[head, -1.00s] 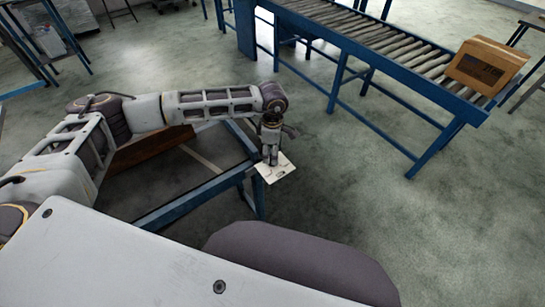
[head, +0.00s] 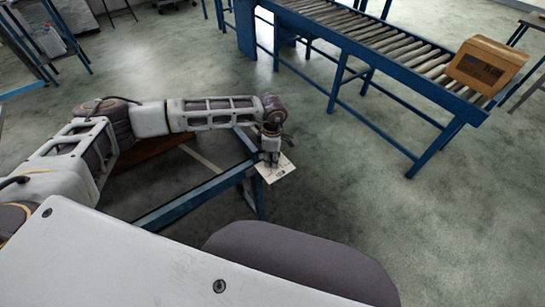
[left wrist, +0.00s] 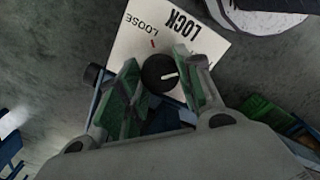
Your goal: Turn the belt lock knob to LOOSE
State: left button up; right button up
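The belt lock knob (left wrist: 160,73) is round and black with a white pointer line, which points to the right in the left wrist view. It sits on a white plate (left wrist: 213,43) printed LOCK and LOOSE, with a small red mark beside LOOSE. The plate also shows in the head view (head: 281,173), at the corner of a blue frame. My left gripper (left wrist: 158,78) is open, its green-padded fingers on either side of the knob. I cannot tell whether either pad touches it. In the head view the left gripper (head: 270,158) hides the knob. My right gripper is not in view.
The blue frame (head: 190,202) runs under my left arm. A blue roller conveyor (head: 375,50) with a cardboard box (head: 486,66) on it stands at the back right. The floor between is clear.

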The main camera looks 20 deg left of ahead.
pick_arm(q)
jog(key=shift+c, duration=1.4)
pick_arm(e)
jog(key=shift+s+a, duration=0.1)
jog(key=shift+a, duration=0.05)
